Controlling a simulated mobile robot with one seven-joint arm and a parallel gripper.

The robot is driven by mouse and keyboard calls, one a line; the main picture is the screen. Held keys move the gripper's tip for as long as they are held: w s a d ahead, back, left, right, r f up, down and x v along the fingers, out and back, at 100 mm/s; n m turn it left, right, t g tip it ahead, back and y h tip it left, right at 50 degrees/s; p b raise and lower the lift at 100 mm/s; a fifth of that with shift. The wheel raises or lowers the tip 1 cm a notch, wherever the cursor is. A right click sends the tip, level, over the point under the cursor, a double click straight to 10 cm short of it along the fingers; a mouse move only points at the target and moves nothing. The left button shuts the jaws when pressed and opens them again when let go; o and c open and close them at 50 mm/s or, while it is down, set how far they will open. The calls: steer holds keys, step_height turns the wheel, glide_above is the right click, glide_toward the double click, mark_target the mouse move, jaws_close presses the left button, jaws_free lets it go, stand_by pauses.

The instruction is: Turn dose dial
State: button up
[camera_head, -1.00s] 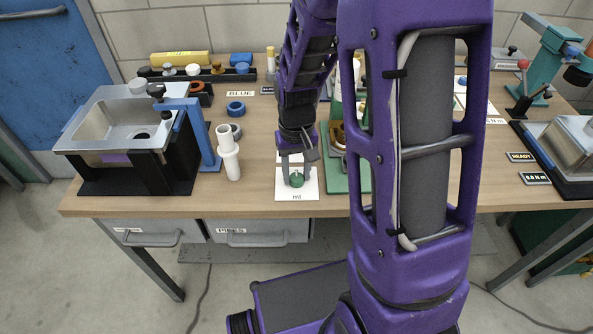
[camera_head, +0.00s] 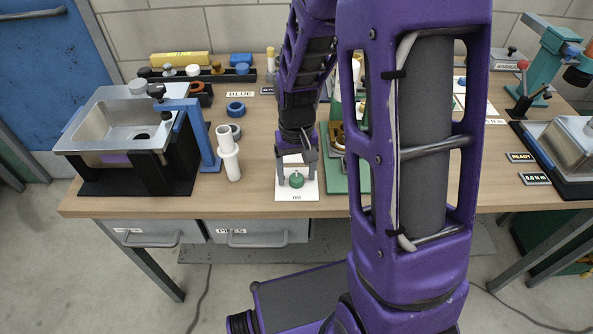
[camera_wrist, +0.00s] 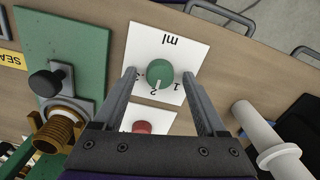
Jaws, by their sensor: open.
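The dose dial is a green round knob (camera_head: 297,181) with a pale pointer mark, on a white card (camera_head: 283,193) marked "ml" near the table's front edge. In the wrist view the green knob (camera_wrist: 159,73) has its pointer toward the "2", and a "1" also shows on the card (camera_wrist: 146,40). My gripper (camera_head: 297,178) is open over the card, pointing down. In the wrist view the fingers of my gripper (camera_wrist: 160,78) stand on either side of the knob, with a visible gap on both sides. Whether the fingertips are level with the knob is hard to tell.
A red knob (camera_wrist: 142,128) sits on another card behind the green one. A green plate (camera_head: 345,180) with brass fittings lies close on the right. A sink in a black rack (camera_head: 125,172) stands further left.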

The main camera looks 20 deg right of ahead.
mark_target(296, 177)
steer(key=shift+r, duration=0.1)
step_height(296, 177, up, 17)
steer(key=p, duration=0.3)
steer(key=shift+r, duration=0.1)
